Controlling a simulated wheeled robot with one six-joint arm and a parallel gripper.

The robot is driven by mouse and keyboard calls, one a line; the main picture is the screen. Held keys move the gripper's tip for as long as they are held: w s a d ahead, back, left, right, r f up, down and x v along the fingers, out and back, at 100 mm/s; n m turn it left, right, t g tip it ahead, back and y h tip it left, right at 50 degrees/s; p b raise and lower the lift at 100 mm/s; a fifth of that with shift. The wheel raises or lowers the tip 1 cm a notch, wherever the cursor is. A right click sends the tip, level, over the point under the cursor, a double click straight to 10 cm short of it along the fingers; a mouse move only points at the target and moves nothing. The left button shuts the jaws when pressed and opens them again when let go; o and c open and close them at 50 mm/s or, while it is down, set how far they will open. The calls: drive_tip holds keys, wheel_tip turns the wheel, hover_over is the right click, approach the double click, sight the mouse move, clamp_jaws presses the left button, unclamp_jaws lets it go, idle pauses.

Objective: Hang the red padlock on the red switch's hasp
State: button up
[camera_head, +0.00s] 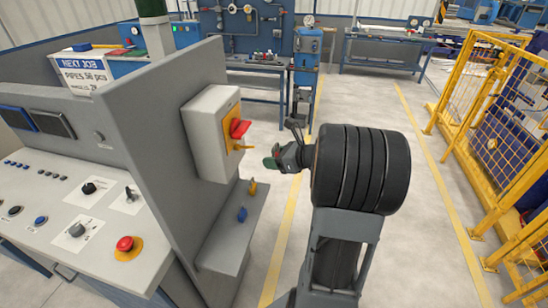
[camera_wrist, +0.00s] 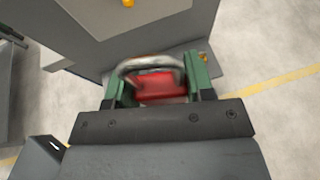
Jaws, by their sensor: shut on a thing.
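My gripper (camera_head: 276,158) is at the right of the grey switch box (camera_head: 203,133), apart from it, in the head view. In the wrist view my gripper (camera_wrist: 156,92) is shut on the red padlock (camera_wrist: 163,87), its green fingers on either side of the red body. The padlock's silver shackle (camera_wrist: 150,62) arches toward the top of the picture. In the head view the padlock is hidden or too small to make out. The red switch (camera_head: 239,128) sits on a yellow plate on the box, with a yellow hasp (camera_head: 243,147) just below it.
The grey console panel (camera_head: 165,110) stands to the left. Yellow fencing (camera_head: 500,100) is at the right. The floor between is clear.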

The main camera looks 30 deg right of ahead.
sight(237, 157)
drive_tip(key=shift+w+a+f+b, duration=0.2)
drive_tip(key=shift+w+a+b, duration=0.2)
drive_tip(key=shift+w+a, duration=1.1)
drive_tip(key=shift+w+a+f+b, duration=0.15)
drive_tip(key=shift+w+a+b, duration=0.2)
drive_tip(key=shift+w+a, duration=1.1)
drive_tip(key=shift+w, duration=0.25)
drive_tip(key=shift+a, duration=0.15)
drive_tip(key=shift+a+b, duration=0.25)
drive_tip(key=shift+b, duration=0.2)
drive_tip(key=o, duration=1)
drive_tip(key=shift+f, duration=0.1)
drive_tip(key=shift+s+d, duration=0.1)
drive_tip(key=shift+d, duration=0.05)
